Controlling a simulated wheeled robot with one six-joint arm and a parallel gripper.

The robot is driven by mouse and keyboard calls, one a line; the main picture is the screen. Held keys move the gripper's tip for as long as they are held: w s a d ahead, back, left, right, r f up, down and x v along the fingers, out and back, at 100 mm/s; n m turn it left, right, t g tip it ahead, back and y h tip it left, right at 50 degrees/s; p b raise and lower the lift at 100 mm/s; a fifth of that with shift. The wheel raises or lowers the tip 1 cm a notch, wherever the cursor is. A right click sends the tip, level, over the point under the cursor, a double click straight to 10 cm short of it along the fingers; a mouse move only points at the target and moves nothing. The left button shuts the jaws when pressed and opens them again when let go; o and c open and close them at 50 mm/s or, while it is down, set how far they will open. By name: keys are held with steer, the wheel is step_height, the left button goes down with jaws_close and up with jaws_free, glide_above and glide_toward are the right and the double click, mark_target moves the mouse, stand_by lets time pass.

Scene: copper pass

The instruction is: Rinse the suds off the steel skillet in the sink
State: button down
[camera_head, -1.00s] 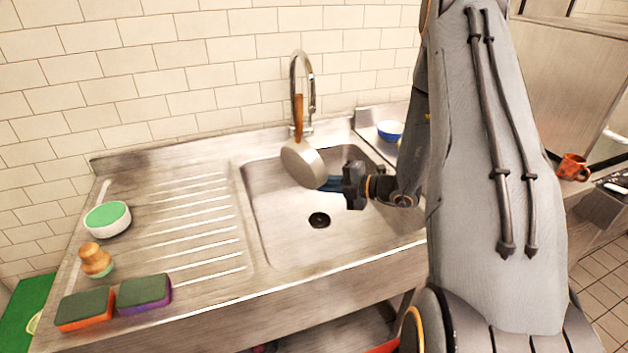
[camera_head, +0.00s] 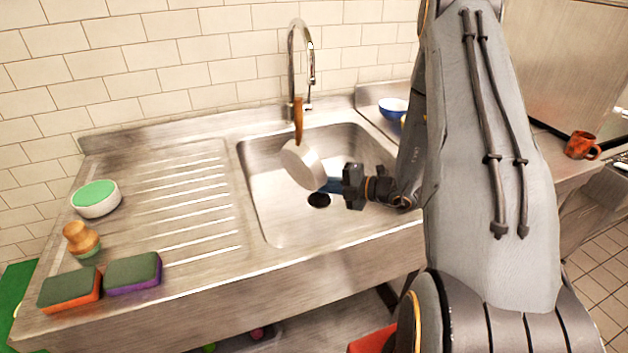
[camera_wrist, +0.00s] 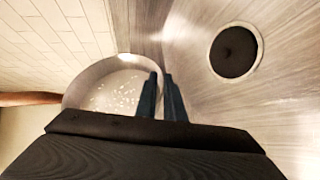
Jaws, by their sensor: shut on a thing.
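The steel skillet (camera_head: 301,165) hangs tilted over the sink basin (camera_head: 270,215), its brown handle (camera_head: 298,120) pointing up in front of the tap's post. My gripper (camera_head: 330,185) is shut on the skillet's rim from the right. In the wrist view my two blue fingers (camera_wrist: 162,85) pinch the rim of the skillet (camera_wrist: 95,95), and white specks of suds show on its inner face. The tall curved tap (camera_head: 293,65) stands behind the basin. I cannot see any water running from it. The dark drain (camera_head: 319,201) is below the skillet.
Left of the basin is a ribbed drainboard (camera_head: 190,185). A blue bowl (camera_head: 392,109) is back right. An orange mug (camera_head: 581,146) is far right.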

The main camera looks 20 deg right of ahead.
mark_target(315, 222)
steer(key=shift+f+b, duration=3.25)
steer(key=shift+f, duration=2.4)
steer(key=shift+s+f+b, duration=0.25)
steer(key=shift+f+b, duration=0.1)
steer(key=shift+f, duration=0.2)
steer(key=shift+r, duration=0.15)
steer(key=shift+w+r+p, duration=0.35)
steer(key=shift+r+p, duration=0.1)
steer(key=shift+p, duration=0.15)
steer(key=shift+s+r+p, duration=0.1)
steer(key=shift+r+p, duration=0.45)
steer(key=shift+r, duration=0.4)
steer(key=shift+r+p, duration=6)
steer(key=shift+r, duration=3.05)
